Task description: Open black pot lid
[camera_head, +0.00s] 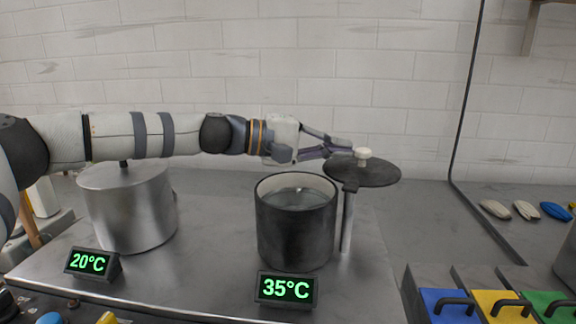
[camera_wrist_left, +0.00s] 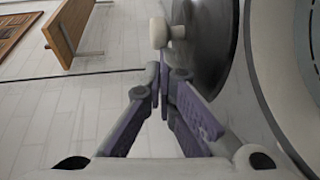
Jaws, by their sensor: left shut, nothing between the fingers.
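The black pot (camera_head: 296,232) stands upright on the metal worktop, its mouth uncovered and liquid visible inside. Its dark round lid (camera_head: 372,176) is level at the right of the pot, beside the mouth, above a metal post (camera_head: 347,222). A cream knob (camera_head: 363,155) sits on top of the lid. My left gripper (camera_head: 345,147) reaches in from the left above the pot, shut and empty, with its tips close to the knob. The left wrist view shows the closed fingers (camera_wrist_left: 163,78) near the knob (camera_wrist_left: 158,32) and the lid (camera_wrist_left: 210,45). Contact is unclear. My right gripper is out of view.
A lidded steel pot (camera_head: 128,207) stands at left, below my left arm. Displays read 20°C (camera_head: 91,264) and 35°C (camera_head: 287,289) in front of the pots. Blue (camera_head: 446,306), yellow (camera_head: 500,304) and green (camera_head: 548,303) handled boxes are at lower right. Skeins (camera_head: 525,210) lie farther right.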

